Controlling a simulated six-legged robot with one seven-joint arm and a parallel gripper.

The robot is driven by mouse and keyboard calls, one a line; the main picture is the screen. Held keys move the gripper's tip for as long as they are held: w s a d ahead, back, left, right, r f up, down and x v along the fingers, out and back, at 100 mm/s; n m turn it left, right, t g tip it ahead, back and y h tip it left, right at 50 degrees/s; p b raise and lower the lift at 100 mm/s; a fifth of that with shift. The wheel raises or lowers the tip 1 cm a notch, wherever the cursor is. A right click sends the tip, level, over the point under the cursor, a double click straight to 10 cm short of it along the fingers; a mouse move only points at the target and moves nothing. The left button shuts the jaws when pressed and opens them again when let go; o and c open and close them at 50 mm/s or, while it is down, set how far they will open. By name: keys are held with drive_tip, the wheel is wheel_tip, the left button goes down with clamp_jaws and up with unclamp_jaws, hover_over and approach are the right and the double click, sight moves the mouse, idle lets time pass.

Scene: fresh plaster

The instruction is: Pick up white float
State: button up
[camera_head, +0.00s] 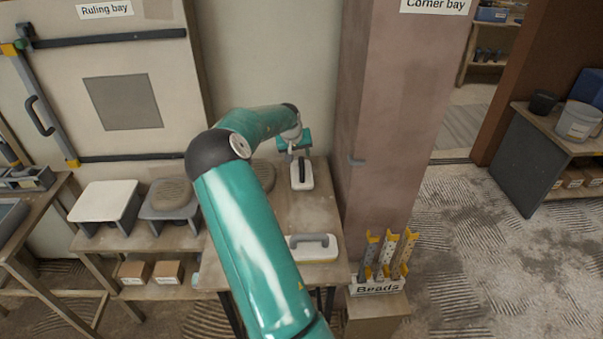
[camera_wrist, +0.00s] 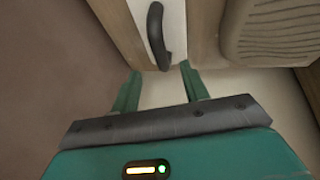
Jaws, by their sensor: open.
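A white float (camera_head: 302,183) with a dark handle lies at the back of the wooden bench, close to the pinkish column. In the wrist view its white board (camera_wrist: 177,14) and curved black handle (camera_wrist: 157,36) show at the top. My gripper (camera_head: 297,150) is over the far end of this float. In the wrist view my gripper (camera_wrist: 160,82) is open, with its two green fingers apart and nothing between them. The near end of the handle lies just beyond the fingertips, in line with the gap. The height between fingers and handle is hard to tell.
A second pale float (camera_head: 325,254) with a grey handle and yellow edge lies at the bench (camera_head: 318,212) front. A round ribbed pad (camera_head: 264,175) lies left of the white float; a ribbed surface (camera_wrist: 270,30) shows in the wrist view. The column (camera_head: 385,130) stands close on the right.

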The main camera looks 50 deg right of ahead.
sight(301, 161)
drive_tip(key=x, duration=0.7)
drive_tip(key=shift+w+d+f, duration=0.2)
drive_tip(key=shift+d+f, duration=0.05)
drive_tip(key=shift+c, duration=0.3)
clamp_jaws()
